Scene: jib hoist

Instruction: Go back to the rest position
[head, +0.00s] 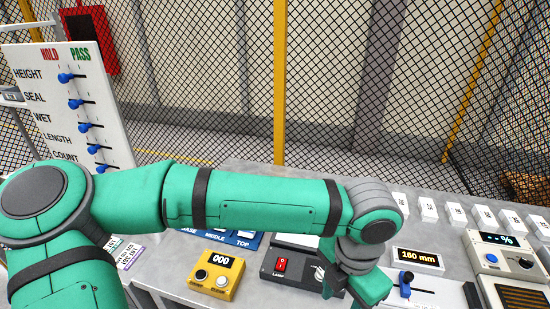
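My green arm reaches from the lower left across the grey bench. My gripper (352,291) points down at the front of the bench, between the device with the red rocker switch (282,265) and the slider unit with the blue knob (407,278). Only part of the gripper shows; its fingertips run toward the bottom edge of the picture. I cannot tell whether it is open or shut, and I see nothing held in it. The wrist hides part of the bench behind it.
A yellow counter box (215,275) reading 000 sits left of the red switch. A 160 mm display (418,257) and several white numbered blocks (457,215) stand at right. A HOLD/PASS board (64,105) with blue knobs stands at left. A mesh fence (215,70) with a yellow post runs behind.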

